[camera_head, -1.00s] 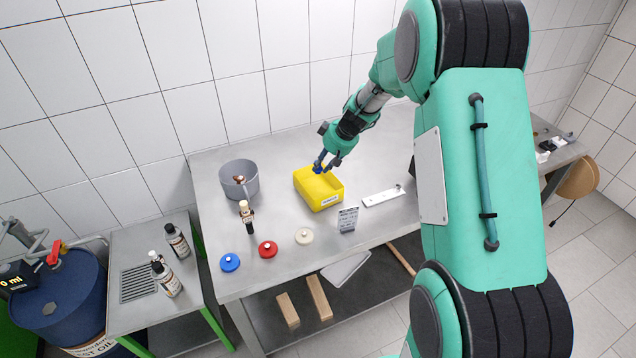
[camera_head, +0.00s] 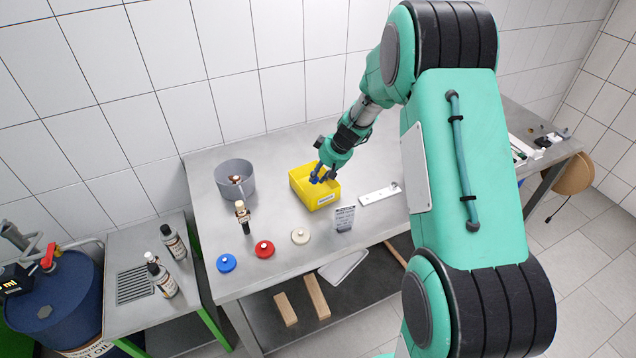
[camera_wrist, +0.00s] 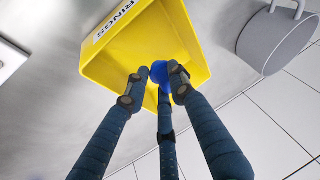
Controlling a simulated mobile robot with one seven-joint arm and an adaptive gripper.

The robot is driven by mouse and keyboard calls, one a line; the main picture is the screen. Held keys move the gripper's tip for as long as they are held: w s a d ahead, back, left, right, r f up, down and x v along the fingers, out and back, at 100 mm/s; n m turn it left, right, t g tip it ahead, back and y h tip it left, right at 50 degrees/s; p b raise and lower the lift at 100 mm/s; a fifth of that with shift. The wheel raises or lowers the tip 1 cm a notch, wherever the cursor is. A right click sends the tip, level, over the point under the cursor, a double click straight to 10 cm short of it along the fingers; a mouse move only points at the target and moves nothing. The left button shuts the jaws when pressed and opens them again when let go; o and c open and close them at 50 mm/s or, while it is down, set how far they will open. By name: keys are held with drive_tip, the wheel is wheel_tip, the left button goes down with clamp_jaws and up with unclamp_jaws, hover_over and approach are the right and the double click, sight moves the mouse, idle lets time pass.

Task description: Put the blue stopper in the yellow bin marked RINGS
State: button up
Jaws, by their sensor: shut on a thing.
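The yellow bin (camera_head: 322,199) stands on the steel bench; its RINGS label shows in the wrist view, where the bin (camera_wrist: 112,72) lies under my fingers. My gripper (camera_head: 322,174) is at the bin's opening, fingers pointing down. In the wrist view my gripper (camera_wrist: 159,80) is shut on the small, rounded blue stopper (camera_wrist: 159,72), held between the fingertips over the bin's inside. The fingers hide part of the stopper. I cannot tell how far the fingertips are below the rim.
A grey pot (camera_head: 235,180) stands left of the bin. A dark bottle-like part (camera_head: 243,217) and blue (camera_head: 226,263), red (camera_head: 264,249) and cream (camera_head: 300,236) knobbed discs are in front. A grey sign (camera_head: 344,220) and a white plate (camera_head: 380,196) are to the right.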

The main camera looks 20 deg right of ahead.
drive_tip(key=shift+f, duration=0.1)
drive_tip(key=shift+f+b, duration=0.35)
drive_tip(key=shift+f, duration=1.5)
drive_tip(key=shift+f, duration=0.2)
drive_tip(key=o, duration=0.9)
drive_tip(key=shift+o, duration=0.2)
drive_tip(key=shift+r, duration=0.15)
drive_tip(key=shift+s+d+r, duration=0.1)
drive_tip(key=shift+d+r, duration=0.05)
drive_tip(key=shift+r, duration=0.35)
drive_tip(key=p+v, duration=0.1)
drive_tip(key=v, duration=1)
drive_tip(key=shift+s+r, duration=0.15)
